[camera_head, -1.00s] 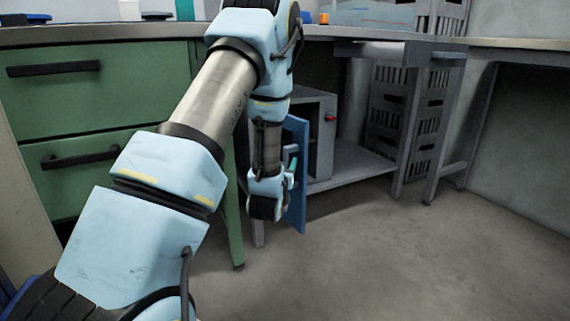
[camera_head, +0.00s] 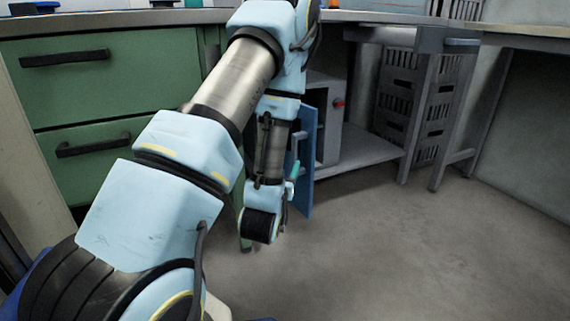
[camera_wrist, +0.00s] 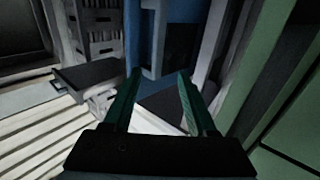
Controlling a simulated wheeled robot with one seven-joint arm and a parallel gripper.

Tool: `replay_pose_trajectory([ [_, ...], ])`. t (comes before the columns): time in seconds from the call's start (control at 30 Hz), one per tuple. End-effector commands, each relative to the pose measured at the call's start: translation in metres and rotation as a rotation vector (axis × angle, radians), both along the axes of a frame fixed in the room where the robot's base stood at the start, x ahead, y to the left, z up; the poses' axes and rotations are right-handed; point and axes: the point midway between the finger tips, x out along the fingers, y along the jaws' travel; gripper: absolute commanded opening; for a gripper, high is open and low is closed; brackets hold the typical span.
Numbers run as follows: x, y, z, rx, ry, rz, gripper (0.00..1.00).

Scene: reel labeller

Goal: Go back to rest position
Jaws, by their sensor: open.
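My gripper (camera_wrist: 158,90) shows in the wrist view with its two dark green fingers spread apart and nothing between them. In the head view its end is small, and a teal finger (camera_head: 295,170) shows beside a blue door (camera_head: 307,160). The blue door stands open on a grey cabinet (camera_head: 329,132) under the bench. In the wrist view the blue door (camera_wrist: 183,28) with its pale handle (camera_wrist: 153,38) lies just beyond the fingertips. I cannot tell the exact gap between fingers and handle.
Green drawers (camera_head: 110,85) with black handles stand at the left, near my arm. Stacked grey crates (camera_head: 412,115) stand under the bench at the right. A grey shelf (camera_head: 362,154) lies beside the cabinet. The floor (camera_head: 400,250) in front is clear.

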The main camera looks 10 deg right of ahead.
Motion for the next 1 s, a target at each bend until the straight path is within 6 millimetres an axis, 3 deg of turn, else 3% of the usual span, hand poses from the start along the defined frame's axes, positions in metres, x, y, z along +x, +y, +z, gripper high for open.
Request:
replay_pose_trajectory([
  [0.37, -0.004, 0.002, 0.000, 0.000, -0.001, 0.000, 0.57],
  [0.53, 0.005, 0.009, 0.003, 0.014, 0.057, 0.026, 0.57],
  [0.77, 0.025, 0.045, 0.005, 0.083, 0.334, 0.114, 0.57],
  [1.0, 0.009, 0.091, 0.014, 0.166, 0.668, 0.178, 0.57],
])
